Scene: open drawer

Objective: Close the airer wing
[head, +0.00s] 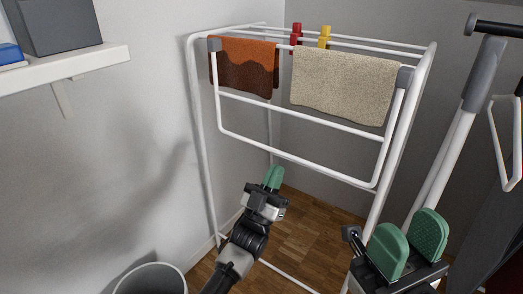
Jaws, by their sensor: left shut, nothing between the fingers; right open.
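The white airer (195,120) stands in the corner of the room. Its wing (300,160), a white tube frame with grey hinge blocks at its top corners, hangs down along the airer's front. My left gripper (273,178) is shut and empty, in front of the airer and just below the wing's bottom bar in the picture. I cannot tell whether it touches the airer. My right gripper (408,243) is open and empty at the lower right, right of the airer's right leg in the picture.
A rust-brown cloth (245,66) and a beige towel (342,85) hang at the airer's top. Red (296,34) and yellow (324,37) pegs sit there. A shelf (65,70) is at left, a bin (150,279) below. Another white frame (450,150) stands at right.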

